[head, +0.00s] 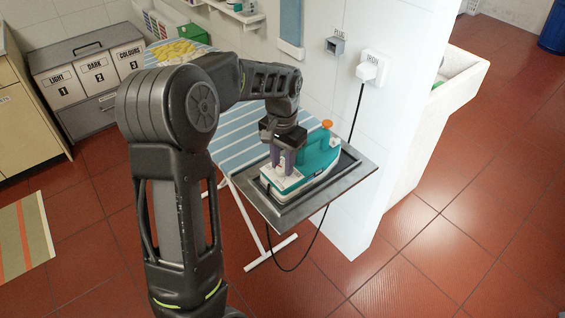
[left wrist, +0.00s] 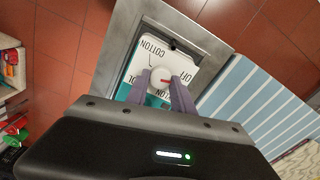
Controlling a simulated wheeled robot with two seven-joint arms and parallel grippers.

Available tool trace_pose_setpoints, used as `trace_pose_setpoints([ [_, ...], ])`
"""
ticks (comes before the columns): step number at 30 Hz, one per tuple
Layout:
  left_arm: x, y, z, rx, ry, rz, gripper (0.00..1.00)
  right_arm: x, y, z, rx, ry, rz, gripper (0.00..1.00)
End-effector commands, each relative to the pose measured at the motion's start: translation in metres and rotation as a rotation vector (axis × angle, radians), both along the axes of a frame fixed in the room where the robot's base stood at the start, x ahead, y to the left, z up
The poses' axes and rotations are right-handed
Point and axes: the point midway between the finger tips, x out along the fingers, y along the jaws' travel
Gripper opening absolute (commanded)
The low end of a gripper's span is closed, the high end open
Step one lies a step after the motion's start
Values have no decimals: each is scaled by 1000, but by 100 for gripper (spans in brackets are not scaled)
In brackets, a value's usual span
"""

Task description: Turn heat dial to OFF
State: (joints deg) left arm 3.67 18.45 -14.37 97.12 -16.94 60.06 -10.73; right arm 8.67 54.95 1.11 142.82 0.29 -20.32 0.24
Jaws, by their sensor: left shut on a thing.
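A teal and white iron (head: 318,155) rests on the metal tray at the end of the ironing board. Its white heat dial (left wrist: 160,78) shows in the left wrist view, with a short red mark pointing roughly right in that picture. The panel around it (left wrist: 150,50) reads COTTON on the left and OFF on the right; other words are partly hidden. My left gripper (head: 285,172) points down at the iron's rear panel. Its two fingers (left wrist: 160,83) stand on either side of the dial and are shut on it. My right gripper is not in view.
The metal tray (head: 345,182) borders the striped ironing board (head: 225,135). A dark cord runs from the iron's wall plug (head: 368,70) and hangs below the tray. A white wall stands close behind. Laundry bins (head: 95,75) stand at the back left.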

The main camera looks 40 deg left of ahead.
Motion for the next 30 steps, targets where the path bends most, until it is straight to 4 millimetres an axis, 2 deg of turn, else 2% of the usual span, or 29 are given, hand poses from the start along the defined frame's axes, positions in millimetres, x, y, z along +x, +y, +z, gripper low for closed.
trace_pose_setpoints([
  [12, 1, 0, 1, 1, -3, 13, 0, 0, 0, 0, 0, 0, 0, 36],
  [13, 1, 0, 1, 1, -3, 13, 30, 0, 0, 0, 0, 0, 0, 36],
  [15, 1, 0, 1, 1, -3, 13, 35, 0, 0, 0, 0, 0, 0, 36],
  [21, 0, 0, 0, 1, -2, 12, 51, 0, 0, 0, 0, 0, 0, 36],
  [30, 0, 0, 2, 0, -2, 11, 51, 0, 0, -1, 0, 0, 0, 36],
])
